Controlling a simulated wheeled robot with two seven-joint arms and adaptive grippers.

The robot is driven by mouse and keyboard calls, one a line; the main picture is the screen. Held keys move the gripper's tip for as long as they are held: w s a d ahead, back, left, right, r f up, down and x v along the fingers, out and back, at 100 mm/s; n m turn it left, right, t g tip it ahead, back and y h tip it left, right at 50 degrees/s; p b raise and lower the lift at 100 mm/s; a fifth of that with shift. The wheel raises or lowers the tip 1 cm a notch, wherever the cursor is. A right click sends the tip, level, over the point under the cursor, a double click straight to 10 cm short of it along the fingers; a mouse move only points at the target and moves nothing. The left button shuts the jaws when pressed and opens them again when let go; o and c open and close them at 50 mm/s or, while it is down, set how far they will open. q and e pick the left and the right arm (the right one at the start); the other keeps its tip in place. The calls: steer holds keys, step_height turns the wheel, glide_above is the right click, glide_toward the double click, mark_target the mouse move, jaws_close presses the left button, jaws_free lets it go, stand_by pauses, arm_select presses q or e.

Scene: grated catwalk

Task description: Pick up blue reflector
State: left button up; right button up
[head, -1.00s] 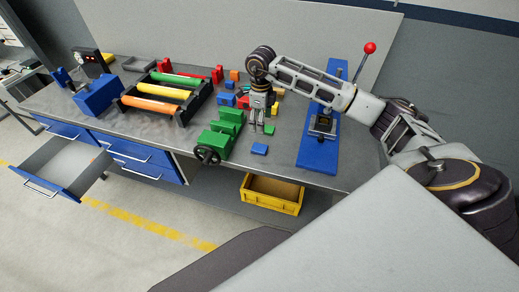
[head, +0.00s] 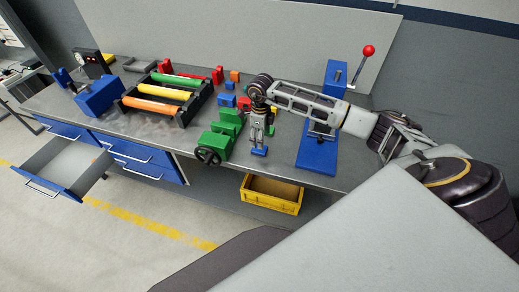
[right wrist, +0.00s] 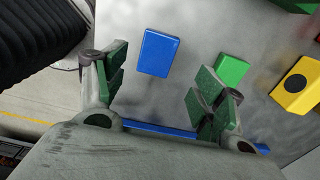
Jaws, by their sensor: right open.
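A small blue block (head: 259,151), which I take for the blue reflector, lies on the grey workbench near its front edge. My right gripper (head: 260,140) hangs over it, pointing down, its fingertips close to the block in the head view. In the right wrist view the blue block (right wrist: 158,53) shows beyond and between the two green-padded fingers of the right gripper (right wrist: 160,87), which are apart with nothing between them. I cannot tell the exact height gap. My left gripper is not in view.
Green blocks with a black handwheel (head: 208,155) stand left of the gripper. A blue lever press (head: 318,155) stands to the right. A roller rack (head: 166,97) and several coloured blocks lie behind. A yellow crate (head: 272,205) sits below the bench, and a drawer (head: 66,165) is open.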

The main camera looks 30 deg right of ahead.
mark_target(259, 150)
steer(key=shift+f, duration=0.4)
steer(key=shift+s+a+f+p, duration=0.15)
steer(key=shift+f+p, duration=0.25)
steer(key=shift+f, duration=0.4)
steer(key=shift+a+f+p, duration=0.15)
steer(key=shift+f+p, duration=0.2)
steer(key=shift+f, duration=1.45)
steer(key=shift+c, duration=0.4)
steer(key=c, duration=0.9)
